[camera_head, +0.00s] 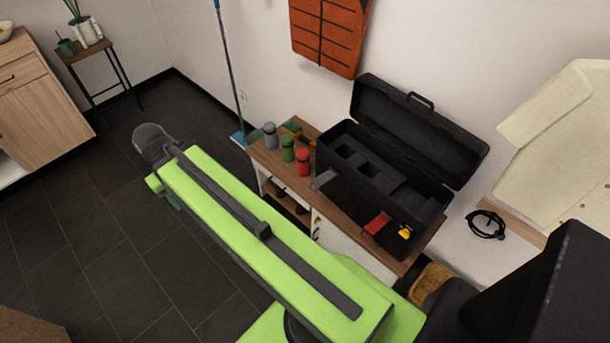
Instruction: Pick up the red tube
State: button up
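The red tube (303,162) looks like a short upright cylinder with a cap. It stands on the wooden-topped cabinet (270,163), near its front edge and left of the open black toolbox. A green tube (287,149) and a grey tube (270,135) stand beside it to the left. My green arm stretches from the bottom right to the upper left, in front of the cabinet. I cannot make out my gripper's fingers in this view.
The open black toolbox (338,142) fills most of the cabinet top. A red object (377,225), a yellow object (405,231) and a grey flat object (323,180) lie along the front. A blue mop (229,60) leans at the left. Dark tiled floor (105,235) is clear at left.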

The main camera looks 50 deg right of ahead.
aim_at(302, 154)
jog(key=z, duration=0.15)
jog(key=i, duration=0.9)
jog(key=u, duration=0.05)
